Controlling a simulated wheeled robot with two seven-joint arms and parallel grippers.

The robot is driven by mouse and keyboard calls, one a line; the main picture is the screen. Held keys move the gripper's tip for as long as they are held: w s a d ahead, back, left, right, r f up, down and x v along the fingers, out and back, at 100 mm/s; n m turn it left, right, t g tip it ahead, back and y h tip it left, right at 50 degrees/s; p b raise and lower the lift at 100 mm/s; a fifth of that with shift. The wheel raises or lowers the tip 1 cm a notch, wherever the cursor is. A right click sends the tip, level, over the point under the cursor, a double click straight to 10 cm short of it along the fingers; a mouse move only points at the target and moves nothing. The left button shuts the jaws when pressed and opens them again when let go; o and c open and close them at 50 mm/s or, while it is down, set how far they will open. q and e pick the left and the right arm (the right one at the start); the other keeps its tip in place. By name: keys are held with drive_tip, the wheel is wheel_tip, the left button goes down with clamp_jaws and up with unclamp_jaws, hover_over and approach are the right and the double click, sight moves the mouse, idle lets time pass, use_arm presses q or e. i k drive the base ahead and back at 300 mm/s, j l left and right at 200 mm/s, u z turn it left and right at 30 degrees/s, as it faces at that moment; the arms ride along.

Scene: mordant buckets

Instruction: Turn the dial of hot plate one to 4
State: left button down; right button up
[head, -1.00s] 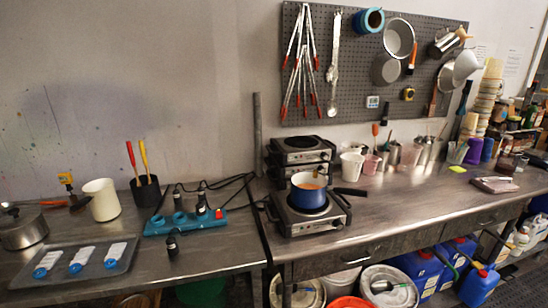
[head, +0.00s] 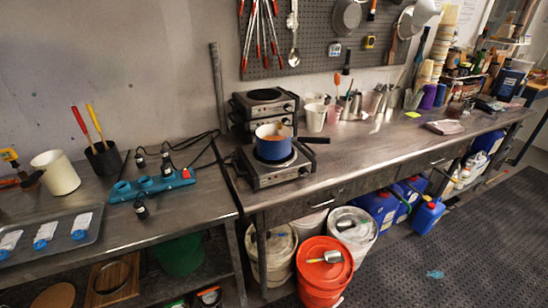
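A silver hot plate (head: 272,168) stands at the left front of the right-hand steel table, with dials on its front face. The dials are too small to read, and I cannot tell which hot plate is numbered one. A blue pot (head: 274,148) with a black handle sits on its burner and holds something orange. More hot plates (head: 263,106) are stacked behind it, the top one with a bare burner. Neither of my grippers is in view.
A teal power strip (head: 153,184) with black plugs lies on the left table, cables running toward the hot plates. White cups (head: 316,118) stand right of the stack. Lidded buckets (head: 322,262) stand below. The right table's middle is fairly clear.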

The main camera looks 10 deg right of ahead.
sight(303, 172)
drive_tip(key=i+l, duration=0.1)
drive_tip(key=l, duration=0.4)
drive_tip(key=i+l, duration=0.1)
drive_tip(key=l, duration=0.35)
drive_tip(key=i+l, duration=0.1)
drive_tip(key=l, duration=0.4)
drive_tip(key=k+z, duration=0.05)
